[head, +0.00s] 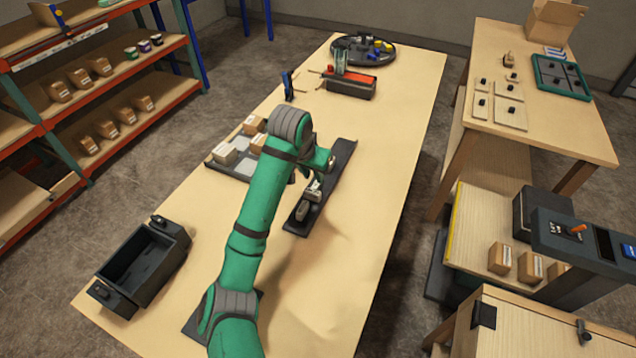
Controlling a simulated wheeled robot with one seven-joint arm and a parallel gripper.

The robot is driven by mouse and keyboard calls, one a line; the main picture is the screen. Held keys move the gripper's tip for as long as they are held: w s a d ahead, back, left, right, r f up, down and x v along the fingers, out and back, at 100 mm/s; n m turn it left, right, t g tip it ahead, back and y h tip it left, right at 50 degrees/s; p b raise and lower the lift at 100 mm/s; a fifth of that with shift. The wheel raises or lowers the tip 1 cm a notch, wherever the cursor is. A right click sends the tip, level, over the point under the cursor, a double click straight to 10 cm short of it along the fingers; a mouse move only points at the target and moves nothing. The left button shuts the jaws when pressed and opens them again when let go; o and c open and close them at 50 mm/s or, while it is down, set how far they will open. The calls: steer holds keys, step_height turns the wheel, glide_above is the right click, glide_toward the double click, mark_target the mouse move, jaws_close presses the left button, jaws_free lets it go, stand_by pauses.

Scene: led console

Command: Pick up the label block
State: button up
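My green arm reaches across the long wooden table (378,190). My gripper (312,192) points down over a dark narrow tray (342,160) near the table's middle. The fingertips are small and partly hidden by the wrist, so I cannot tell whether they are open or hold anything. A small grey and dark piece (303,211) shows at or just below the fingers. I cannot tell whether it is the label block or part of the gripper. No other thing is clearly recognisable as the label block.
Left of the arm, a tray (213,163) holds small boxes. A black open bin (140,268) stands at the near left. A red-based device (350,84) and a round dark tray (343,44) are at the far end. The table's right side is clear.

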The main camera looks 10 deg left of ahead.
mark_target(316, 183)
steer(key=shift+w+d+f, duration=0.1)
steer(key=shift+d+f, duration=0.05)
steer(key=shift+f, duration=0.6)
steer(key=shift+w+f, duration=0.1)
steer(key=shift+f, duration=0.45)
steer(key=x, duration=0.4)
steer(key=shift+w+f, duration=0.1)
jaws_close()
